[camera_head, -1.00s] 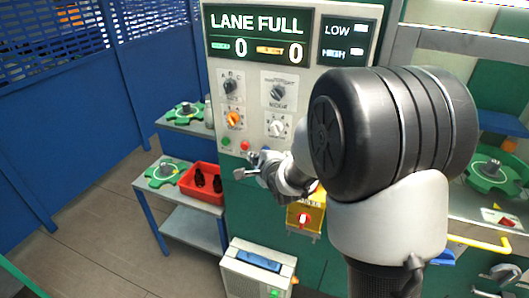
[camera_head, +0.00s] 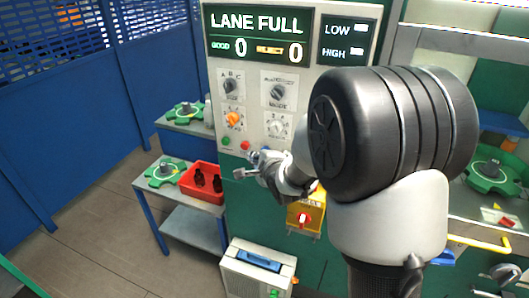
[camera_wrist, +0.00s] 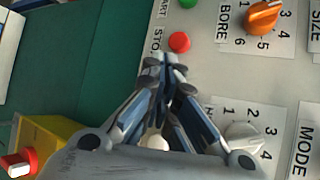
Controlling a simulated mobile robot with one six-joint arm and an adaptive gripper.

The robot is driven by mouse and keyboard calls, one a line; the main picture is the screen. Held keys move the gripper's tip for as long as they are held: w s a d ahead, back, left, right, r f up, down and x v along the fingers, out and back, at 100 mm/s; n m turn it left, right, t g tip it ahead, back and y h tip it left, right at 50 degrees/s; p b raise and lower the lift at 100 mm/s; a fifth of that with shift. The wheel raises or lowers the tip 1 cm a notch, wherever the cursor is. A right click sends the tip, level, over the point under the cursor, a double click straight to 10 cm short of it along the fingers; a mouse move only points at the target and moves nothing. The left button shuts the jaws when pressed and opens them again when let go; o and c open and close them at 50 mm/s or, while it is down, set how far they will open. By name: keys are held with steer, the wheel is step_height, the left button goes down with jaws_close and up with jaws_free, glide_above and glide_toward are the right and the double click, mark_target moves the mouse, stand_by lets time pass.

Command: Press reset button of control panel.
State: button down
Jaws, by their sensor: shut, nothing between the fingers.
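The control panel (camera_head: 254,113) stands upright with a "LANE FULL" display on top and several knobs below. Its green button (camera_head: 225,142) and red button (camera_head: 245,145) sit low on the left; the wrist view also shows the green button (camera_wrist: 188,3) and the red button (camera_wrist: 179,42), the latter beside a partly hidden label starting "STO". My gripper (camera_head: 246,165) is at the panel's lower edge, just below the red button. In the wrist view my gripper (camera_wrist: 170,68) is shut and empty, its tips overlapping the panel. A pale round thing (camera_wrist: 155,142) shows between the fingers. No reset label is readable.
An orange knob (camera_wrist: 263,16) and a white knob (camera_wrist: 243,139) lie right of the fingers. A yellow box with a red knob (camera_head: 304,217) is below the panel. A red bin (camera_head: 203,183) with dark items stands on the left table.

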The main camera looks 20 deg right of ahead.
steer(key=shift+w, duration=0.1)
steer(key=shift+w+d, duration=0.3)
steer(key=shift+w+d+p, duration=0.25)
steer(key=shift+w+p, duration=0.1)
stand_by(0.8)
stand_by(0.4)
steer(key=shift+s+a+b, duration=0.3)
steer(key=shift+s+a, duration=0.2)
steer(key=shift+s, duration=0.25)
steer(key=s+a+b, duration=0.1)
steer(key=s, duration=0.1)
steer(key=s+a, duration=0.2)
steer(key=shift+b, duration=0.35)
stand_by(0.4)
